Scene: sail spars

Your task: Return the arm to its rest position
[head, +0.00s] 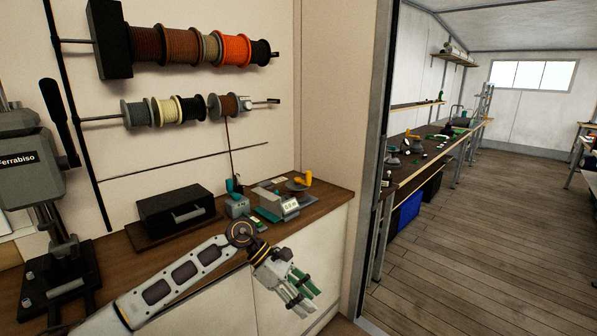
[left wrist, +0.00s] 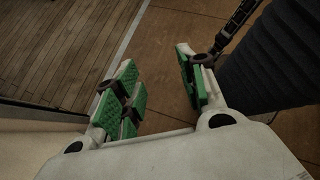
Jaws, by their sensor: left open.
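My left arm (head: 185,275) reaches in from the lower left in the head view, stretched across the front of the wooden counter. My left gripper (head: 303,294) hangs in front of the white cabinet front, below the counter's edge. Its green-padded fingers are apart and hold nothing. In the left wrist view the left gripper (left wrist: 165,90) also shows open, with bare floor between its fingers. My right gripper is not in view.
The wooden counter (head: 130,262) carries a black box (head: 176,212), a small teal-and-grey device (head: 237,206) and a scale-like device (head: 280,203). A grey press (head: 30,165) stands at left. Cord spools (head: 180,47) hang on the wall. A doorway at right opens onto clear plank floor (head: 480,250).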

